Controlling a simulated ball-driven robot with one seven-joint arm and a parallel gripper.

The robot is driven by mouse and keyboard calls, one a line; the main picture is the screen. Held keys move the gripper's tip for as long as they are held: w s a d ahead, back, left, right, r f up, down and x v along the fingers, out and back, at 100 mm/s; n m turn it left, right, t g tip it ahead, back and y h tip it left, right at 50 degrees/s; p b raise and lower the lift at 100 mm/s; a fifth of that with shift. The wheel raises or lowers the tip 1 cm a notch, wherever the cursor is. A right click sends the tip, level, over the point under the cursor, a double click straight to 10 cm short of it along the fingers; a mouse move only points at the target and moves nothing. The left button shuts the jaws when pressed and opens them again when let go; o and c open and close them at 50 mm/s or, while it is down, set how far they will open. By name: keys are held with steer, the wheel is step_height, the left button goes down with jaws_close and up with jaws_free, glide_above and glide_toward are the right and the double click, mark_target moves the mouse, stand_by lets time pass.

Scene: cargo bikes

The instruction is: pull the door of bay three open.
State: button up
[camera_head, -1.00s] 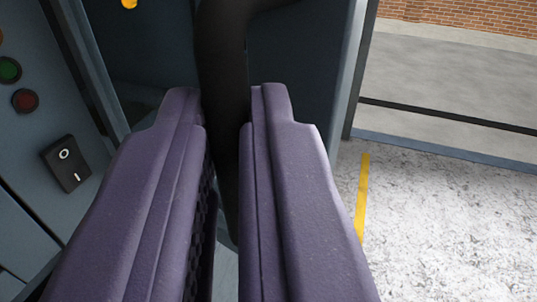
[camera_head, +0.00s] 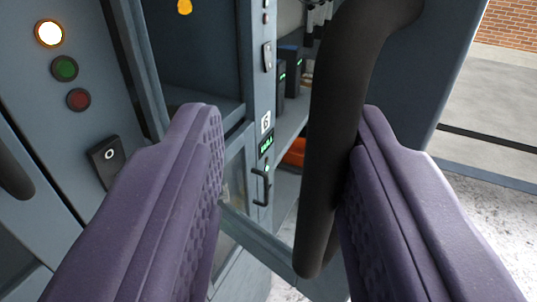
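A thick black bar handle (camera_head: 330,140) runs down between my fingers, beside the right finger and clear of the left one. I cannot tell if it touches the right finger. It appears to belong to a grey-blue door (camera_head: 425,70) at the right, which stands open. To its left, an opening shows battery-like dark units (camera_head: 290,75) and something orange on shelves. My gripper (camera_head: 287,110) has its two purple fingers spread wide around the handle, holding nothing. The bay number on this door is not visible.
A grey panel at the left carries a lit white lamp (camera_head: 49,33), a green button (camera_head: 65,68), a red button (camera_head: 78,99) and a black rocker switch (camera_head: 106,160). Another unit with a green display (camera_head: 266,145) and small handle stands behind. Pale floor (camera_head: 480,205) lies free at right.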

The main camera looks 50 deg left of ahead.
steer(key=p+v, duration=0.2)
steer(key=v, duration=0.5)
steer(key=shift+s+d+p, duration=0.3)
steer(key=shift+d+p, duration=0.05)
